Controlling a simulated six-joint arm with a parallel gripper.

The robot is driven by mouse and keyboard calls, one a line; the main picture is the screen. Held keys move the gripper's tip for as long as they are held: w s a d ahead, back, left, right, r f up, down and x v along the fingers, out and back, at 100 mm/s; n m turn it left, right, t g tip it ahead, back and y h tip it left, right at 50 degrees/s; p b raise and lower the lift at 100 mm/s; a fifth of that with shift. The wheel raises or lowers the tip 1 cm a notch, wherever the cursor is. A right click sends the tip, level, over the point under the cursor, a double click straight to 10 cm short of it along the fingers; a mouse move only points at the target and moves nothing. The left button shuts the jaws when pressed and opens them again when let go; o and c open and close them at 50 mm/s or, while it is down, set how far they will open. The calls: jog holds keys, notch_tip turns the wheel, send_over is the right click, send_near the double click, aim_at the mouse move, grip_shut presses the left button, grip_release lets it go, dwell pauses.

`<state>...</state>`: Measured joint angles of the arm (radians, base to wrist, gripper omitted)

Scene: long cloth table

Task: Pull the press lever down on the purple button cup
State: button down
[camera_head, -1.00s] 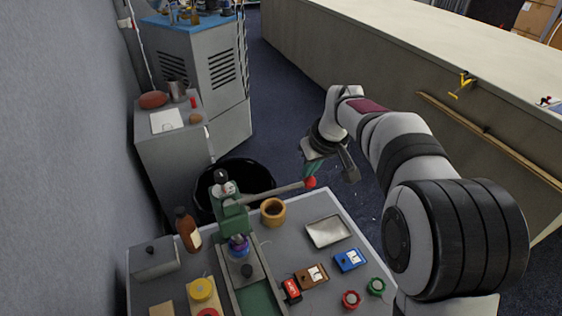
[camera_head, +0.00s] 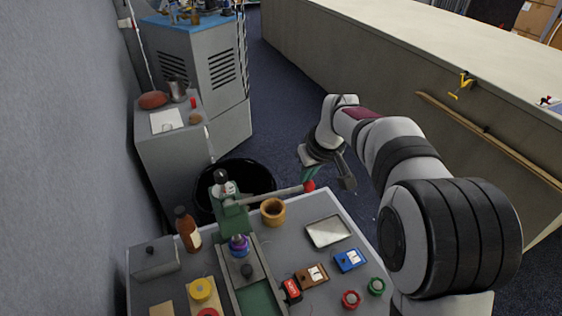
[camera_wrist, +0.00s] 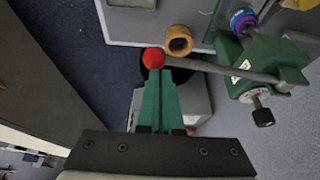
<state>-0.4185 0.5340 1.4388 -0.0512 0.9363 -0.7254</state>
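The green press (camera_head: 234,216) stands at the back of the small grey table. Its grey lever (camera_head: 275,194) reaches right and ends in a red knob (camera_head: 309,186); the lever also shows in the wrist view (camera_wrist: 220,70). The purple-blue button cup (camera_head: 240,250) sits under the press head; part of it shows in the wrist view (camera_wrist: 243,20). My gripper (camera_head: 308,174) is just above the red knob. In the wrist view its green fingers (camera_wrist: 158,80) lie together, with the red knob (camera_wrist: 153,58) at their tips, seemingly touching, not between them.
A wooden pot (camera_head: 273,212) stands under and beside the lever. A brown bottle (camera_head: 188,230), a grey box (camera_head: 155,260) and a shallow metal tray (camera_head: 308,238) are on the table. A black bin (camera_head: 262,180) stands behind it. Open floor lies right of the gripper.

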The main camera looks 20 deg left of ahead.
notch_tip(320, 180, up, 13)
jog(key=s+a, duration=0.1)
dwell(0.9)
jog(key=s+d+m+g, duration=0.1)
jog(key=s+d+m, duration=0.4)
jog(key=s+d, duration=0.5)
jog(key=s+d+f+m, duration=0.3)
jog(key=s+d+f, duration=0.1)
jog(key=s, duration=0.3)
jog(key=s+d+f+m+g+h, duration=0.1)
jog(key=s+d+f+m, duration=0.2)
jog(key=s, duration=0.5)
jog(key=s+d+f+m+g, duration=0.1)
jog(key=s+d+f+m, duration=0.2)
jog(key=s+d+f, duration=0.2)
jog(key=s, duration=0.3)
jog(key=shift+s+f+m, duration=0.15)
jog(key=shift+f+m, duration=0.15)
